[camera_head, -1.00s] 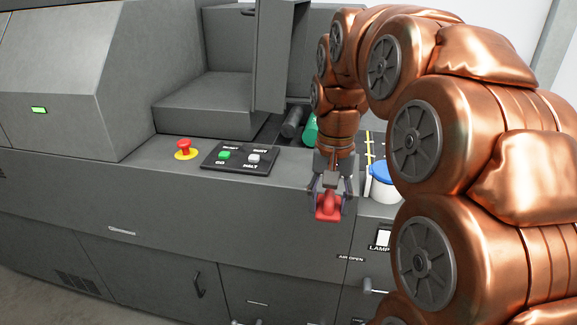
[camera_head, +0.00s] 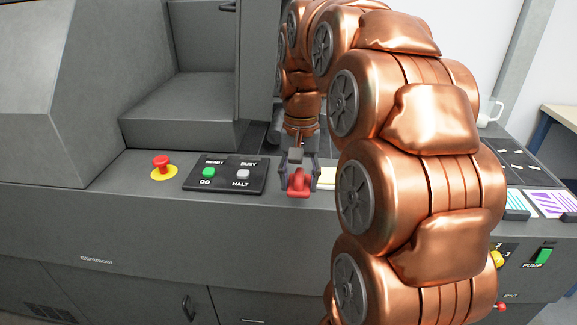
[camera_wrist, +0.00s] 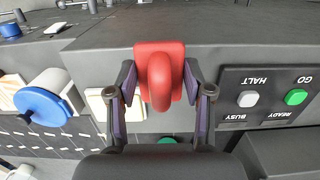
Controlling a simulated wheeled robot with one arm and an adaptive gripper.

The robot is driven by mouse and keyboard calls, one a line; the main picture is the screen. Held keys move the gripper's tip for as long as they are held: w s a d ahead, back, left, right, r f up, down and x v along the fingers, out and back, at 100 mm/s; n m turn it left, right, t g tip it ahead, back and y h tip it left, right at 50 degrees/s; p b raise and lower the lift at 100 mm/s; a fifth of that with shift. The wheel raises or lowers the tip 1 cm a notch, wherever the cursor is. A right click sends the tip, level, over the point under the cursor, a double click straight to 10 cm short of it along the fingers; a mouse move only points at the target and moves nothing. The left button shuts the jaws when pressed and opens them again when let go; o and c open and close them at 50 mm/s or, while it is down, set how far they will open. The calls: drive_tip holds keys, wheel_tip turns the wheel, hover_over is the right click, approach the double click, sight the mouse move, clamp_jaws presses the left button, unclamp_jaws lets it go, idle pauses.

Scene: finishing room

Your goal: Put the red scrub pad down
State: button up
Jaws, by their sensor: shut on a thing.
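The red scrub pad (camera_head: 299,182) has a raised loop handle. My gripper (camera_head: 297,168) is shut on it, just right of the button panel and near the front edge of the grey machine's top. In the wrist view the red scrub pad (camera_wrist: 153,75) sits between the two fingers of my gripper (camera_wrist: 160,88). I cannot tell whether its underside touches the surface.
The button panel (camera_head: 225,174) and a red stop button (camera_head: 162,163) are left of my gripper. In the wrist view, a blue-lidded tub (camera_wrist: 45,103) and a small pale block (camera_wrist: 100,103) stand on the other side. A white mug (camera_head: 490,112) is at the back right.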

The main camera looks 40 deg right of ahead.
drive_tip(key=w+d+p, duration=0.1)
drive_tip(key=w, duration=0.2)
drive_tip(key=w+d, duration=0.1)
drive_tip(key=w, duration=0.2)
drive_tip(key=w+d+f+p, duration=0.1)
drive_tip(key=w, duration=0.2)
drive_tip(key=shift+w+d+p, duration=0.15)
drive_tip(key=shift+d+p, duration=0.2)
drive_tip(key=shift+d, duration=0.05)
drive_tip(key=shift+f+p, duration=0.7)
drive_tip(key=shift+f, duration=1)
drive_tip(key=shift+f, duration=0.2)
drive_tip(key=o, duration=1.3)
drive_tip(key=shift+r, duration=0.15)
drive_tip(key=shift+w+d+r+b, duration=0.1)
drive_tip(key=shift+r+b, duration=0.65)
drive_tip(key=shift+r, duration=2.3)
drive_tip(key=shift+w+d+r+b, duration=0.1)
drive_tip(key=shift+r+b, duration=0.6)
drive_tip(key=shift+r, duration=2.3)
